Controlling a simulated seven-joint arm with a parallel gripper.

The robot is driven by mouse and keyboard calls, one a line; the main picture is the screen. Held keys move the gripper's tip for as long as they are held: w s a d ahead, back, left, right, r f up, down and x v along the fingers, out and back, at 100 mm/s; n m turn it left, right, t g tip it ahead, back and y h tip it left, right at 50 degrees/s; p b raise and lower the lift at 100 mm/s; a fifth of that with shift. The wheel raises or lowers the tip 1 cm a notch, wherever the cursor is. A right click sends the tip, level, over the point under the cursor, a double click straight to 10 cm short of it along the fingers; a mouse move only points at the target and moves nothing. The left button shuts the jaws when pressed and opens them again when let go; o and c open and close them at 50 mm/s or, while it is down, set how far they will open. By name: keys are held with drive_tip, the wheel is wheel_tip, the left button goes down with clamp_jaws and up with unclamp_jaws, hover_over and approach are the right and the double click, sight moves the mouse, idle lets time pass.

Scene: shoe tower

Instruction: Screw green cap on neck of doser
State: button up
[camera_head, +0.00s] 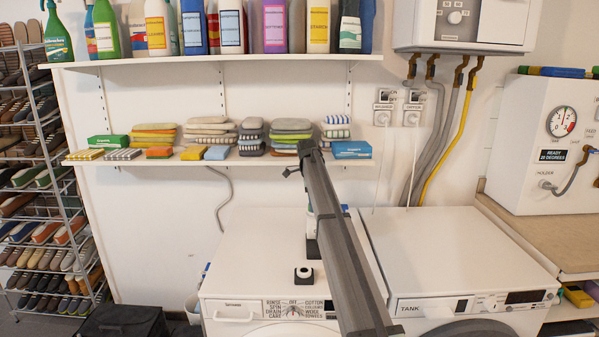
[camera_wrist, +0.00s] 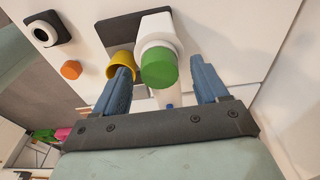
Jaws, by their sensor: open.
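In the wrist view, the green cap (camera_wrist: 158,70) shows end-on at the near end of a white body (camera_wrist: 155,27), seemingly the doser. The cap seems to sit against the white collar; I cannot tell whether it is threaded. My gripper (camera_wrist: 159,66) is open, with one blue finger on each side of the cap and visible gaps between. In the head view, a white upright thing (camera_head: 310,222) on a dark base is mostly hidden behind my arm. My fingers cannot be made out there.
A yellow cup (camera_wrist: 121,63) stands close to my left finger. An orange cap (camera_wrist: 71,70) and a black holder with a white ring (camera_wrist: 45,29) lie farther left. The holder also shows on the washer top (camera_head: 304,275). A shelf (camera_head: 230,163) with folded cloths is behind.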

drive_tip(key=shift+a+r, duration=0.15)
drive_tip(key=shift+r, duration=3.6)
